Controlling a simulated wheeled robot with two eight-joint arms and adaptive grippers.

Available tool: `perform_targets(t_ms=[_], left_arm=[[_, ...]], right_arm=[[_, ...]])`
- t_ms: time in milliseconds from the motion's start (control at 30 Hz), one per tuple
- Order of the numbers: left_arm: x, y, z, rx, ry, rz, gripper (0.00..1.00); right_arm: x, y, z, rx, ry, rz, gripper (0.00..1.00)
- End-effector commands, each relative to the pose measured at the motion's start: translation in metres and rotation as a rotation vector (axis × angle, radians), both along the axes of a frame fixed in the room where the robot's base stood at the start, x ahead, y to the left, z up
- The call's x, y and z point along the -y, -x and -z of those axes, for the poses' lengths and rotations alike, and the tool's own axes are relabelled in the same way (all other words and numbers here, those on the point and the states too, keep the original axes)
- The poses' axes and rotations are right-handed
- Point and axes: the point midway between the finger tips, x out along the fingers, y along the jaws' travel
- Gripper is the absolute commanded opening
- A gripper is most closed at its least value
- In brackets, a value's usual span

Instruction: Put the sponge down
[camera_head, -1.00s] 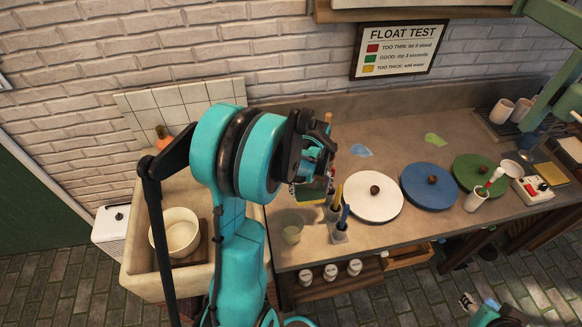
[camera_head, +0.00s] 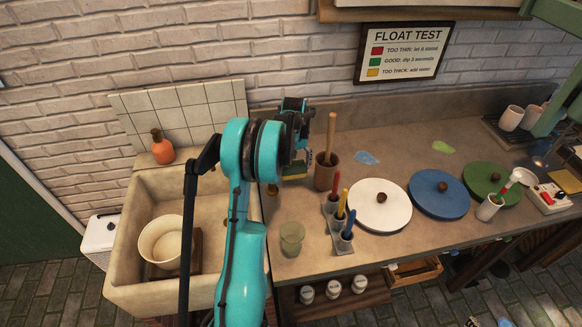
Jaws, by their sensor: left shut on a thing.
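The sponge (camera_head: 295,171), yellow and green, shows below my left gripper (camera_head: 297,155) in the head view. My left gripper is shut on it, pointing down over the counter (camera_head: 300,262) just right of the sink. The gripper and arm hide part of the sponge. I cannot tell whether the sponge touches the counter. My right gripper (camera_head: 473,322) only just shows at the bottom edge, too little to tell its state.
A brown pot (camera_head: 325,174) with a wooden stick stands close right of the sponge. A brush holder (camera_head: 336,225), a glass (camera_head: 292,238) and white, blue and green discs lie farther right and in front. The sink (camera_head: 130,245) with a bowl (camera_head: 165,243) is left.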

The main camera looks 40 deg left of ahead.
Motion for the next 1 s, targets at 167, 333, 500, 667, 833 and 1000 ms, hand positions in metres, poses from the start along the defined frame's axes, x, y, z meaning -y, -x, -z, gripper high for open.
perform_targets(t_ms=[167,333,500,667,833,1000], left_arm=[[-0.027,-0.022,0.001,0.0,0.0,0.001,0.71],[-0.034,-0.027,0.003,0.0,0.0,0.001,0.71],[-0.034,-0.027,0.027,0.0,0.0,0.001,0.71],[-0.034,-0.027,0.036,0.0,0.0,0.001,0.71],[-0.033,-0.027,0.035,0.0,0.0,0.001,0.71],[-0.033,-0.027,0.039,0.0,0.0,0.001,0.89]], right_arm=[[0.0,0.0,0.008,0.0,0.0,0.0,0.4],[0.0,0.0,0.01,0.0,0.0,0.0,0.4],[0.0,0.0,0.022,0.0,0.0,0.0,0.4],[0.0,0.0,0.025,0.0,0.0,0.0,0.4],[0.0,0.0,0.024,0.0,0.0,0.0,0.4],[0.0,0.0,0.027,0.0,0.0,0.0,0.4]])
